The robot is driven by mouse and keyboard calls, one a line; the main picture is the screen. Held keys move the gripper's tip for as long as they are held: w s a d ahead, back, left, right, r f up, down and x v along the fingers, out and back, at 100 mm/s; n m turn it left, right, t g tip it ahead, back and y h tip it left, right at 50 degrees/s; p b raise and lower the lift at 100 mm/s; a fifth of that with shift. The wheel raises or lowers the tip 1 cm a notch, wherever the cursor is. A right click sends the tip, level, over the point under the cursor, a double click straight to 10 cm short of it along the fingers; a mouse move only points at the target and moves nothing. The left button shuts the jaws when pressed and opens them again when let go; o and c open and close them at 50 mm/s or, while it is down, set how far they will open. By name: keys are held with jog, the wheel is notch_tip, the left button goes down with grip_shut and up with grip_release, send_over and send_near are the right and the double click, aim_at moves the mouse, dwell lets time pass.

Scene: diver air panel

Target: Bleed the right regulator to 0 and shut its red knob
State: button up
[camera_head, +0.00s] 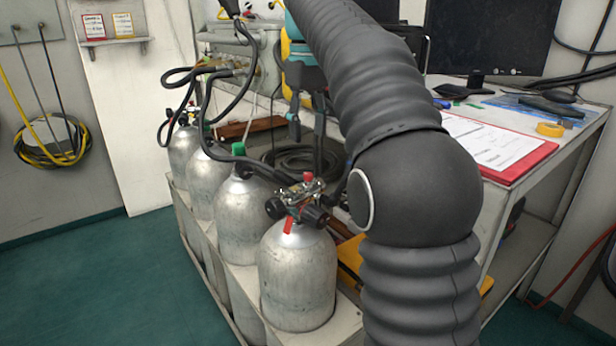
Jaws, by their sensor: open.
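Several silver cylinders stand in a row in a pale rack. The nearest cylinder (298,275) carries a metal valve with black knobs (315,215) and a small red knob (308,177) on top. Two cylinders behind it have green tops, one at the second cylinder (240,215). Black hoses (205,110) run from the valves up to a grey panel (228,62) at the back. My gripper (307,125) hangs open and empty in front of the panel, behind and above the nearest cylinder. My arm hides the panel's right side. No gauge reading or right regulator can be made out.
A desk on the right holds a red clipboard (500,150), a monitor (490,35) and yellow tape (550,129). A coiled hose (300,158) lies behind the cylinders. Hoses hang on the left wall (55,140). The green floor (100,285) at left is clear.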

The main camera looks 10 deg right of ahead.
aim_at(308, 174)
notch_tip(308, 174, down, 9)
jog(key=b, duration=0.3)
grip_shut()
